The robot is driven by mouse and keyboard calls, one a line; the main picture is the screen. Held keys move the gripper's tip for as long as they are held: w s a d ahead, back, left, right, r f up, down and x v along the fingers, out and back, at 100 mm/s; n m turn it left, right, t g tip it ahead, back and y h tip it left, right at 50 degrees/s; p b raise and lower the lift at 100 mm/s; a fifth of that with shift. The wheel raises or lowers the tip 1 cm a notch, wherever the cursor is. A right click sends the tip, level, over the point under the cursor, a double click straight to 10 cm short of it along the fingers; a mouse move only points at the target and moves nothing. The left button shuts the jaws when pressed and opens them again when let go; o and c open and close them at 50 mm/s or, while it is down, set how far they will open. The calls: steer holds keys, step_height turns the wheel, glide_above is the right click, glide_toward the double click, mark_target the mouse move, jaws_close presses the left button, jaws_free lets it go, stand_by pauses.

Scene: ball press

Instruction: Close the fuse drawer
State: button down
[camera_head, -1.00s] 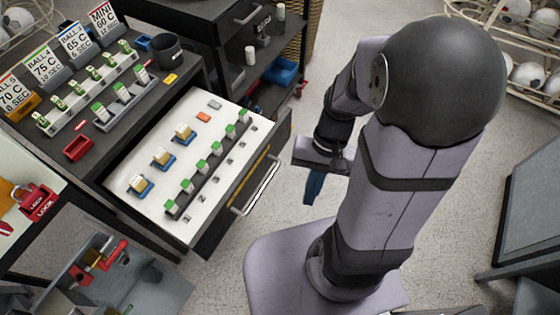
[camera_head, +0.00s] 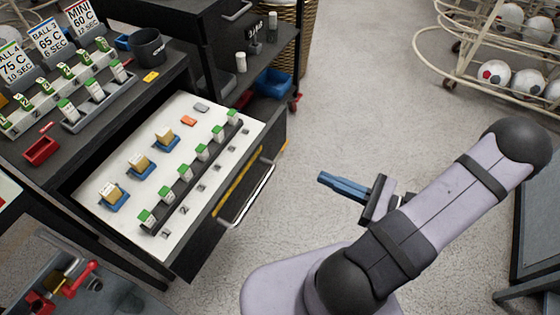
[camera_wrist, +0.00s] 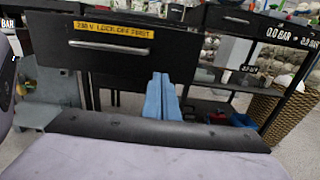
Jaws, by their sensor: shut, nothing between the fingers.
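The fuse drawer (camera_head: 102,186) stands pulled out of the dark cabinet in the head view. Its white inside holds a row of green-topped fuses (camera_head: 185,172) and several fuses on blue bases. The drawer front carries a silver bar handle (camera_head: 250,193) and a yellow label. In the wrist view the drawer front (camera_wrist: 150,60) faces me, with the handle and the label "230 V LOCK OFF FIRST". My gripper (camera_head: 326,181) has blue fingers, shut and empty, pointing toward the drawer front. It is apart from the handle, to its right. The fingers also show in the wrist view (camera_wrist: 161,90).
On the cabinet top are sign cards (camera_head: 50,38), fuse racks, a red tray (camera_head: 41,150) and a black cup (camera_head: 148,47). A shelf with a blue bin (camera_head: 273,82) stands behind. A ball rack (camera_head: 510,55) is at upper right. The floor between drawer and gripper is clear.

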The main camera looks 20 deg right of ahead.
mark_target(180, 118)
steer(key=shift+p+x, duration=0.85)
steer(key=shift+x, duration=6.2)
steer(key=shift+a, duration=0.1)
steer(key=shift+w+a, duration=0.2)
steer(key=shift+w, duration=0.05)
steer(key=b+x, duration=0.1)
steer(key=x, duration=0.9)
steer(key=b+x, duration=0.2)
steer(key=x, duration=0.9)
steer(key=b+x, duration=0.2)
steer(key=x, duration=0.8)
steer(key=shift+w+a+f, duration=0.25)
steer(key=shift+w+a, duration=0.25)
steer(key=shift+w+a+r, duration=0.1)
steer(key=shift+r, duration=0.25)
